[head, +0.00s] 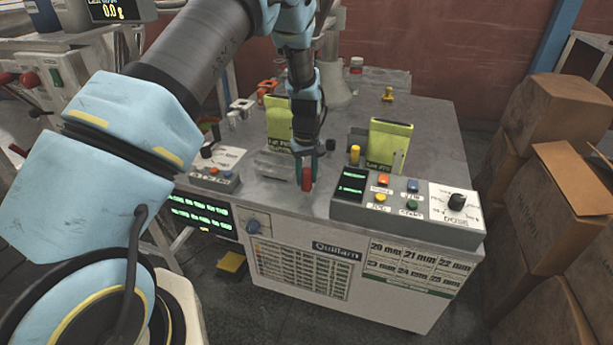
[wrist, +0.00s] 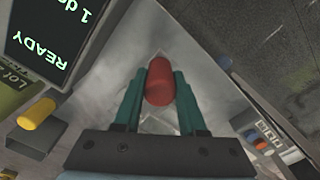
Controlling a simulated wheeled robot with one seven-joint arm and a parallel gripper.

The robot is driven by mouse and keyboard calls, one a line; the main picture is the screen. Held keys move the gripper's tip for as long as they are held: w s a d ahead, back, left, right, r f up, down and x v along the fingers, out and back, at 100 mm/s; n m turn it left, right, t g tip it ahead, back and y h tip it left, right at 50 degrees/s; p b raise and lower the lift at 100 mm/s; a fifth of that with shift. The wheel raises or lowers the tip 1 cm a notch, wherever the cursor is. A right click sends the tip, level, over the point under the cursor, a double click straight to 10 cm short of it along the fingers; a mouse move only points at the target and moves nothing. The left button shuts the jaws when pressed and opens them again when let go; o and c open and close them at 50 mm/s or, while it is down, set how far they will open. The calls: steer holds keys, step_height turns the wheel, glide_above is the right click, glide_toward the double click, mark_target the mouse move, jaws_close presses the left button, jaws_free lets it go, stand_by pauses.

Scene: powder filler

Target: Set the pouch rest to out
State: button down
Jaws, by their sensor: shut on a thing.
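My gripper (head: 307,178) points down over the front part of the machine top in the head view. Its teal fingers are closed on a red knob (head: 307,184). In the wrist view the red knob (wrist: 159,88) sits between the fingertips of my gripper (wrist: 160,92). What the knob is mounted on is mostly hidden by it and the fingers. I cannot read any in or out marking for the pouch rest.
A control box (head: 405,205) with buttons and a dial stands just right of my gripper. Yellow-green pouches (head: 389,140) stand behind it. A small button box (head: 215,178) is at left. Cardboard boxes (head: 570,200) fill the right side.

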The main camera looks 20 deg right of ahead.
steer(key=shift+s+a, duration=0.2)
steer(key=shift+s, duration=0.05)
steer(key=shift+c, duration=2.4)
jaws_free()
steer(key=shift+r, duration=0.1)
steer(key=shift+r, duration=0.25)
step_height(320, 180, up, 10)
steer(key=shift+r+b, duration=0.1)
steer(key=shift+b, duration=0.65)
